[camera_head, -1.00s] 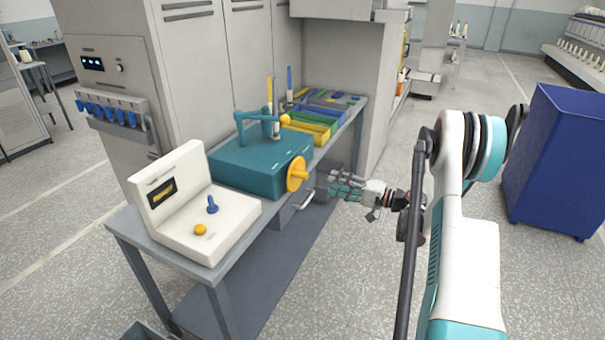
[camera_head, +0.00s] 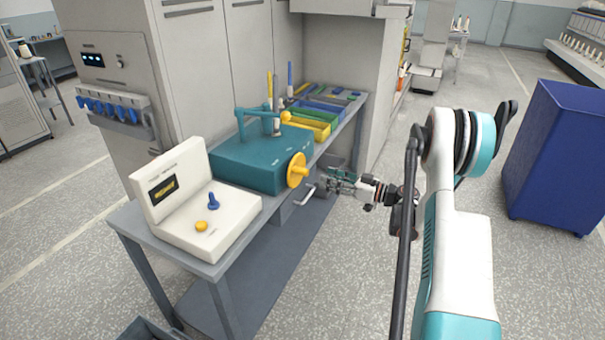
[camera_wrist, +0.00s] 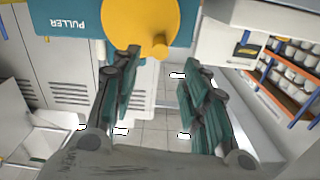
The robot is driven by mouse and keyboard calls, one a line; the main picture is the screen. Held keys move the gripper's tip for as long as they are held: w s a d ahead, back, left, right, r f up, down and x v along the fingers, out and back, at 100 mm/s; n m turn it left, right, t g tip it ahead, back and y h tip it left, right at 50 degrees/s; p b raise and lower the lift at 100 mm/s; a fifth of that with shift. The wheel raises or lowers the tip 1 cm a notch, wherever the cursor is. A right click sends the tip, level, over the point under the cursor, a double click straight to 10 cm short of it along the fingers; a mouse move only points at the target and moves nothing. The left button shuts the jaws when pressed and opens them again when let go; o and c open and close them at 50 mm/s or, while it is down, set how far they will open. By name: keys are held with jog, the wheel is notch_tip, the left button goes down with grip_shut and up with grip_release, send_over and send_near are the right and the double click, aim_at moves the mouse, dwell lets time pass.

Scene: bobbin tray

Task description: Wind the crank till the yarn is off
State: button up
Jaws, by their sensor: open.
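A teal winder box (camera_head: 262,160) stands on the grey bench. A yellow crank wheel (camera_head: 297,170) with a short knob sits on its right side. In the wrist view the yellow crank (camera_wrist: 140,25) shows large at the top, with the teal box (camera_wrist: 60,20) marked "PULLER" behind it. A teal arm with a yellow ball (camera_head: 285,117) is on top of the box. My gripper (camera_head: 335,180) is just right of the crank, apart from it. In the wrist view its fingers (camera_wrist: 160,90) are spread and empty. I cannot make out any yarn.
A white console (camera_head: 205,215) with a blue lever and yellow button stands at the bench's near end. Colored trays (camera_head: 320,115) and upright bobbins lie behind the box. A blue bin (camera_head: 560,155) stands right. The floor between is clear.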

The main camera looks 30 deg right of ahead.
aim_at(293, 169)
jog(key=b+x, duration=0.2)
jog(key=x, duration=0.8)
jog(key=shift+w+a+b, duration=0.3)
jog(key=shift+b, duration=0.1)
grip_shut()
